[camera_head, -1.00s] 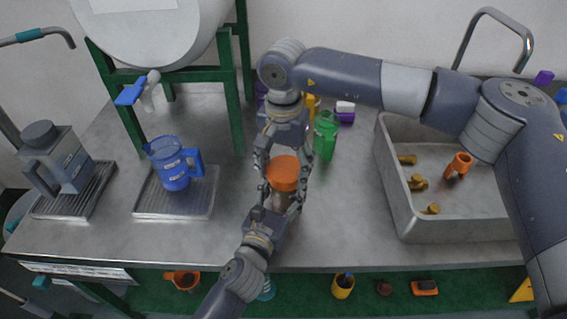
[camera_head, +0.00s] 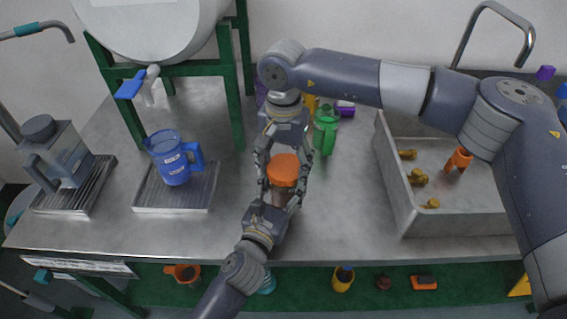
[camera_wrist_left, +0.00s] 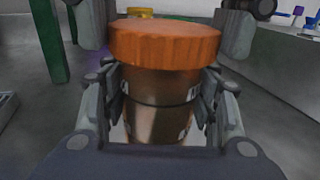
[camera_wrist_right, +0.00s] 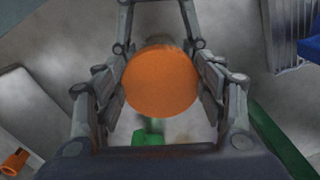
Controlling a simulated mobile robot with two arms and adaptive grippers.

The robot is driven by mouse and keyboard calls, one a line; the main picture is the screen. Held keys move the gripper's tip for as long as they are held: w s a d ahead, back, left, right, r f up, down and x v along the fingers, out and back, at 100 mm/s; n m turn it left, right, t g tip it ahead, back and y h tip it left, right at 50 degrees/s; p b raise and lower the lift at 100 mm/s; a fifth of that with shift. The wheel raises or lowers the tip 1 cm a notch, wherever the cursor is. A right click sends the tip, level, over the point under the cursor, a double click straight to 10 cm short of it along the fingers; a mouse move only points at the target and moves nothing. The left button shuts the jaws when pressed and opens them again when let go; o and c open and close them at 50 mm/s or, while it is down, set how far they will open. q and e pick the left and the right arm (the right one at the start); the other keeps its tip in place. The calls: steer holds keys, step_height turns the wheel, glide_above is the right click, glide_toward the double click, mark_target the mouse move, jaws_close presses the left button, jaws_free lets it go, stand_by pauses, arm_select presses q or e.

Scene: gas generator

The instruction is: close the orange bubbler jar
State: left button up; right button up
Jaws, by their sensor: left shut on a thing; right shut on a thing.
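The orange bubbler jar has an orange lid (camera_head: 283,168) and a brownish see-through body (camera_wrist_left: 160,98). It is upright near the middle of the steel table. My left gripper (camera_head: 277,197) comes from the front and is shut on the jar body below the lid; its fingers show on both sides of the body in the left wrist view. My right gripper (camera_head: 284,165) comes from above and behind and is shut on the orange lid, which also shows between its fingers in the right wrist view (camera_wrist_right: 161,81). The lid sits on top of the body. Whether it is screwed tight I cannot tell.
A green jar (camera_head: 326,132) stands just right of my right gripper. A blue jug (camera_head: 172,160) and a grey jug (camera_head: 60,155) stand on trays at left. A steel sink (camera_head: 400,205) with orange and brass parts is at right. The table front is clear.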

steer(key=shift+f, duration=0.3)
